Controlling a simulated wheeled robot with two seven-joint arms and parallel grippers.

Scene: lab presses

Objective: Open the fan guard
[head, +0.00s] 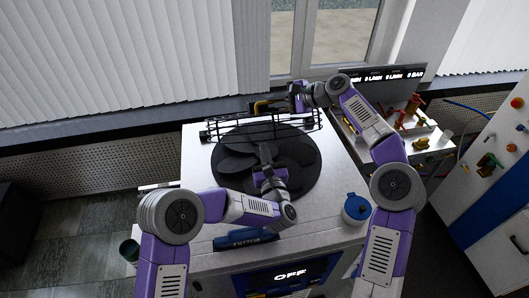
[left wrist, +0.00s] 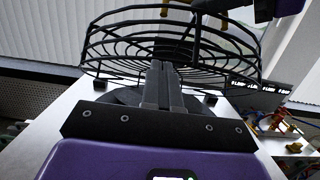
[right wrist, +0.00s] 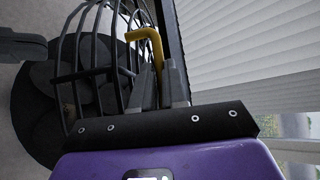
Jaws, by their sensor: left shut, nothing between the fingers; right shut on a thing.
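The fan guard (head: 232,130) is a black wire cage, standing raised at the back of the white cabinet, with the dark fan (head: 300,160) uncovered in front of it. My right gripper (head: 287,102) is shut on the guard's yellow handle (head: 262,106) at the top; the right wrist view shows the handle (right wrist: 153,42) running down between the fingers (right wrist: 160,88). My left gripper (head: 265,152) is shut and empty above the fan. In the left wrist view its fingers (left wrist: 165,80) point at the guard's bars (left wrist: 125,48); whether they touch cannot be told.
A blue-and-white container (head: 356,208) stands at the cabinet's right front, and a blue device (head: 245,238) at its front. A bench with red and yellow valves (head: 415,120) is to the right. The window and blinds (head: 130,55) are behind.

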